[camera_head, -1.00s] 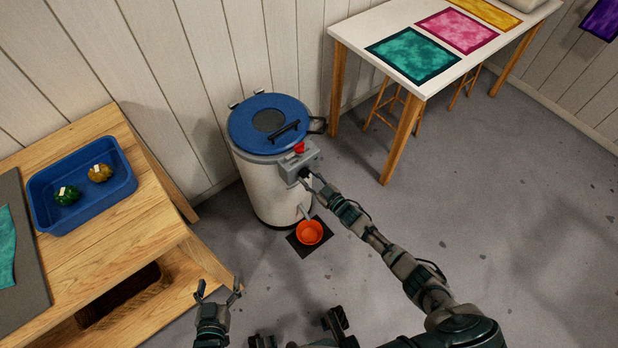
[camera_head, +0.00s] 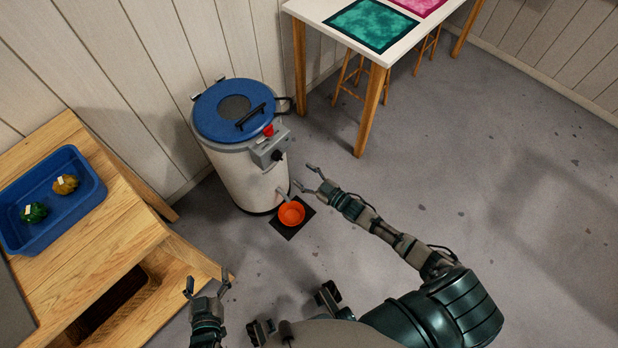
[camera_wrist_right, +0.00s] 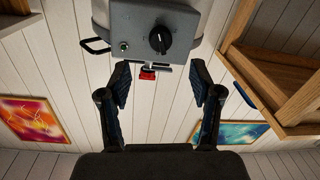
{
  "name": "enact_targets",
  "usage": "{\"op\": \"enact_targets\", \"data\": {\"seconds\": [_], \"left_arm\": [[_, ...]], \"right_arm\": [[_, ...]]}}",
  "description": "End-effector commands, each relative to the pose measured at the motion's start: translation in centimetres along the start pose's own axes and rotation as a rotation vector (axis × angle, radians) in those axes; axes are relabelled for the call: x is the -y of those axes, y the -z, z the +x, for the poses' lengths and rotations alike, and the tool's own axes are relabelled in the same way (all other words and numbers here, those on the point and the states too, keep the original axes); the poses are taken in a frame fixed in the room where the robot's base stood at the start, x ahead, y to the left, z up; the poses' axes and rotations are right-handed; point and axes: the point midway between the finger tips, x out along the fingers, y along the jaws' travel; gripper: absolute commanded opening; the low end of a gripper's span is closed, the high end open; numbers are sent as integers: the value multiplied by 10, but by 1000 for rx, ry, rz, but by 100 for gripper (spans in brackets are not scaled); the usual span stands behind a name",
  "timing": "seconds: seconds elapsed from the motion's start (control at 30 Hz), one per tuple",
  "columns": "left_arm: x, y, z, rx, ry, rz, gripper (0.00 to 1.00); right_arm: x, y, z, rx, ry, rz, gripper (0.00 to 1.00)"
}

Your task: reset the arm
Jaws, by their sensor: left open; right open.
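My right arm reaches in from the lower right in the head view. Its gripper (camera_head: 309,179) is open and empty, just right of the white steamer drum (camera_head: 249,180) and apart from it. In the right wrist view the open right gripper (camera_wrist_right: 160,88) has its two fingers spread below the drum's grey control box (camera_wrist_right: 155,30), which carries a black knob (camera_wrist_right: 162,40) and a red part (camera_wrist_right: 147,74). My left gripper (camera_head: 208,284) is open and empty at the bottom of the head view, near the wooden table's corner.
The drum has a blue lid (camera_head: 234,110). An orange bowl (camera_head: 291,214) sits on a black mat (camera_head: 280,229) under its spout. A wooden table (camera_head: 118,222) holds a blue tray (camera_head: 86,198) with green and yellow bundles. A white table (camera_head: 400,47) stands behind; the floor at right is clear.

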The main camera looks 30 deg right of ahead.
Motion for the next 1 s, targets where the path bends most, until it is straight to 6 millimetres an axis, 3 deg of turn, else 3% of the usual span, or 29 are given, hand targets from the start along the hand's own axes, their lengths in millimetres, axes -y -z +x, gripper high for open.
{"op": "enact_targets", "data": {"seconds": [0.2, 0.8, 0.87, 1.0], "left_arm": [[0, 0, 0, 0, 0, 0, 85], [0, 0, 1, 1, 0, 0, 85], [0, 0, 0, 1, 0, 0, 85], [0, 0, 0, 0, 0, 0, 85]], "right_arm": [[0, -1, -21, 1, 0, 1, 64], [2, 0, -22, 2, 0, 3, 64], [11, 2, -24, 8, 2, 14, 64], [64, 17, -36, 64, 4, 79, 64]]}}
